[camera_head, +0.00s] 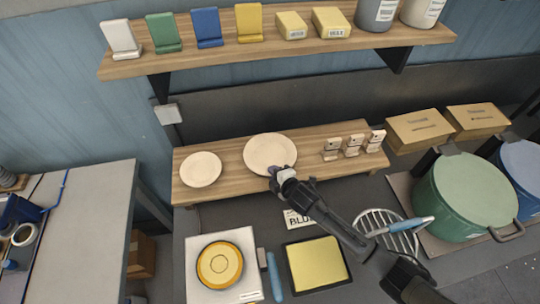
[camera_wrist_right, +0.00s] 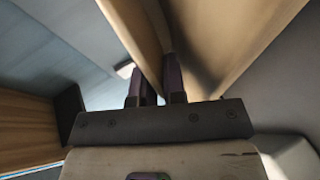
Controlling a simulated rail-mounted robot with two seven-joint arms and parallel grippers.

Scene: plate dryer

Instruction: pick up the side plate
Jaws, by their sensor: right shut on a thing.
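Two round cream plates show in the head view. The smaller-looking one (camera_head: 200,169) lies at the left of the low wooden shelf (camera_head: 226,198). The larger-looking plate (camera_head: 270,152) is in front of the shelf's middle as seen from above. I cannot tell by looks alone which is the side plate. My right gripper (camera_head: 276,172) is shut on the near rim of the larger-looking plate. In the right wrist view the fingers (camera_wrist_right: 156,88) close on the rim of this plate (camera_wrist_right: 138,35), seen nearly edge-on. Its gap from the shelf is unclear. My left gripper is not in view.
Several small phone-stand-like holders (camera_head: 352,145) stand at the shelf's right. A green pot (camera_head: 466,190) and cardboard boxes (camera_head: 418,130) are further right. A yellow disc (camera_head: 220,264) on a white base and a yellow pad (camera_head: 317,264) lie in front. An upper shelf (camera_head: 270,46) overhangs behind.

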